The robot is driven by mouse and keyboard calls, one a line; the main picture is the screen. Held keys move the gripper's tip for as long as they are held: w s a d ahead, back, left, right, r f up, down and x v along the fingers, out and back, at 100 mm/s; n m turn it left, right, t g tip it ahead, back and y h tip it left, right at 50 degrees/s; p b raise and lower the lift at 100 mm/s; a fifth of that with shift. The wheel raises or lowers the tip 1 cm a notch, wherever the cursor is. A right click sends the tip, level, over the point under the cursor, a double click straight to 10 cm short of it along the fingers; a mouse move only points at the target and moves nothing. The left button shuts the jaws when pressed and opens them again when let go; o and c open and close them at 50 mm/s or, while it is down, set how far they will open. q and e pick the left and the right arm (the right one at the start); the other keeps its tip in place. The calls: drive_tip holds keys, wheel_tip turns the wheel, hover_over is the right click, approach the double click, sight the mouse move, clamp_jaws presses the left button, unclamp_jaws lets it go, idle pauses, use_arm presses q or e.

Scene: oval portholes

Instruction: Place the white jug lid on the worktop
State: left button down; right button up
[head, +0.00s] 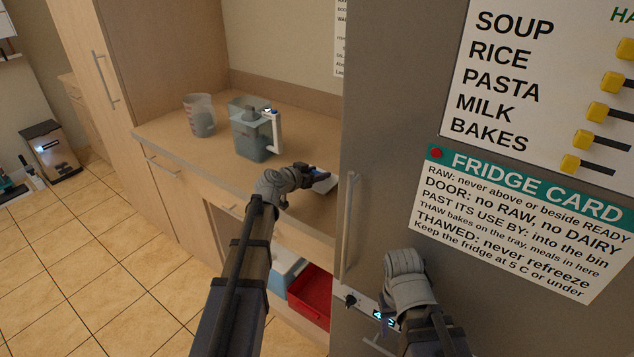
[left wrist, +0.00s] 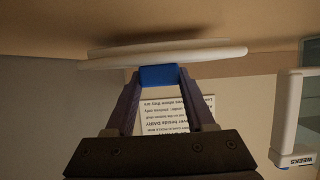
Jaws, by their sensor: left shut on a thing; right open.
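The white jug lid (head: 325,184) is held level by my left gripper (head: 312,173), which is shut on its blue grip (left wrist: 158,76). In the left wrist view the lid (left wrist: 165,54) is a pale disc right at the worktop's surface, with a shadow beside it. I cannot tell whether they touch. The wooden worktop (head: 200,155) runs along the wall; the lid is over its right end, near the fridge. My right gripper (head: 385,308) is open in front of the fridge, its fingers mostly hidden by the wrist.
A grey-tinted jug (head: 252,140) with a white handle stands left of the lid, a clear measuring cup (head: 199,116) farther left. The grey fridge (head: 385,180) with its vertical handle (head: 348,225) bounds the right. A red bin (head: 311,293) sits below. The worktop's front left is clear.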

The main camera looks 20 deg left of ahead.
use_arm(q)
drive_tip(key=shift+f, duration=0.6)
drive_tip(key=shift+r, duration=0.15)
use_arm(e)
drive_tip(key=shift+f, duration=0.5)
drive_tip(key=shift+f, duration=0.1)
use_arm(q)
drive_tip(key=shift+c, duration=1.3)
unclamp_jaws()
drive_tip(key=shift+r, duration=0.1)
drive_tip(key=p+v, duration=0.4)
drive_tip(key=v, duration=0.6)
drive_tip(key=shift+s+a+r, duration=0.1)
drive_tip(key=shift+s+r, duration=0.05)
drive_tip(key=shift+s, duration=0.1)
drive_tip(key=shift+s+a+r+p, duration=0.1)
drive_tip(key=shift+s+p, duration=0.05)
drive_tip(key=shift+s, duration=0.15)
drive_tip(key=shift+s+a+r+p, duration=0.1)
drive_tip(key=shift+s+a+p, duration=0.05)
drive_tip(key=shift+s, duration=0.2)
use_arm(e)
drive_tip(key=shift+r, duration=2.4)
